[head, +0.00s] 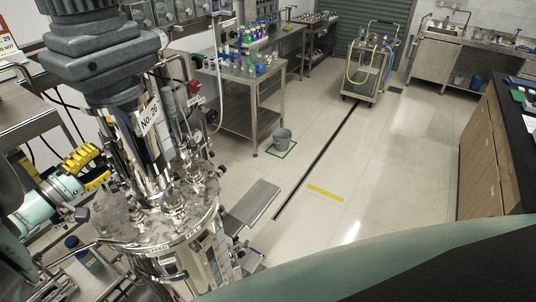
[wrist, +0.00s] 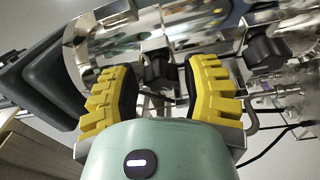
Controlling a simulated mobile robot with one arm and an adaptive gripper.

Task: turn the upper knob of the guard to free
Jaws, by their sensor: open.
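The guard (head: 145,155) is a shiny metal sleeve around the shaft under the grey motor, behind a "No. 26" tag in the head view. In the wrist view the curved guard (wrist: 200,25) runs across the top. One black knob (wrist: 157,72) shows between my fingers, and a second black knob (wrist: 267,48) lies to the right. The first is nearer the dark motor body, so it looks like the upper one. My gripper (wrist: 161,85) is open, its yellow fingers either side of that knob; I cannot tell whether they touch it. In the head view my gripper (head: 98,166) points at the guard from the left.
The steel vessel lid (head: 165,232) with fittings and gauges lies below the guard. The grey motor (head: 95,50) stands above it, also at left in the wrist view (wrist: 40,75). Pipes and cables run close by. The floor (head: 380,170) to the right is mostly clear.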

